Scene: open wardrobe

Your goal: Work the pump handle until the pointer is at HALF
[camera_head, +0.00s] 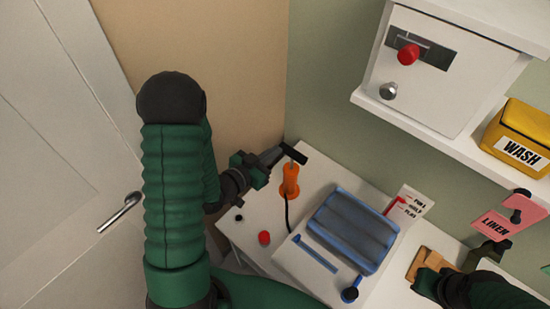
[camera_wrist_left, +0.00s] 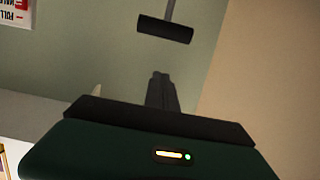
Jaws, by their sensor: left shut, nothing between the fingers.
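The orange pump (camera_head: 289,182) stands on the white surface against the back wall. Its black T-shaped handle (camera_head: 293,152) sits on a thin rod above the body. My left gripper (camera_head: 273,155) is just left of the handle, shut and empty. In the left wrist view the shut fingers (camera_wrist_left: 161,90) point toward the handle (camera_wrist_left: 165,29), with a gap between. A white gauge card (camera_head: 413,204) carries FULL, HALF and FLAT labels and a red pointer (camera_head: 393,205); its exact mark is too small to read. My right gripper (camera_head: 431,264) is by a wooden block, its opening unclear.
A blue ribbed tray-like item (camera_head: 355,230) lies right of the pump. A red knob (camera_head: 264,238) is at the front left. A white cabinet (camera_head: 430,70), a yellow WASH box (camera_head: 520,140) and a pink LINEN tag (camera_head: 505,218) are on the right.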

